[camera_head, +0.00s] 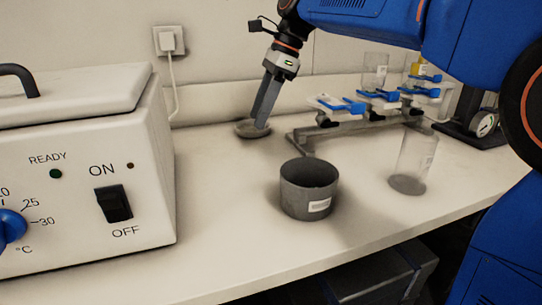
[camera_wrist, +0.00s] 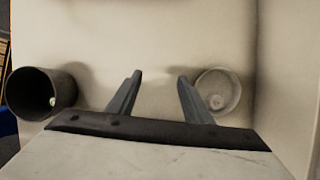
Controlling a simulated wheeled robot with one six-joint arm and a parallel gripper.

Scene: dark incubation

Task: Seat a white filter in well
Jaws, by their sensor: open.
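My gripper (camera_head: 262,124) points down near the counter's back. In the wrist view its two fingers (camera_wrist: 160,76) are spread apart with bare counter between them. A shallow round dish (camera_head: 243,130) sits on the counter by the fingertips in the head view. In the wrist view the dish (camera_wrist: 230,100) lies just right of the right finger, with a small pale round spot inside. A dark grey pot (camera_head: 306,200) with a white label stands in front. In the wrist view the pot (camera_wrist: 22,92) holds a small pale object. I cannot tell which is the white filter or the well.
A white heating unit (camera_head: 85,170) with an ON/OFF switch fills the left. A rack (camera_head: 350,128) with blue-handled valves stands right of my gripper. A clear cylinder (camera_head: 415,160) stands near the right. The counter between the unit and pot is clear.

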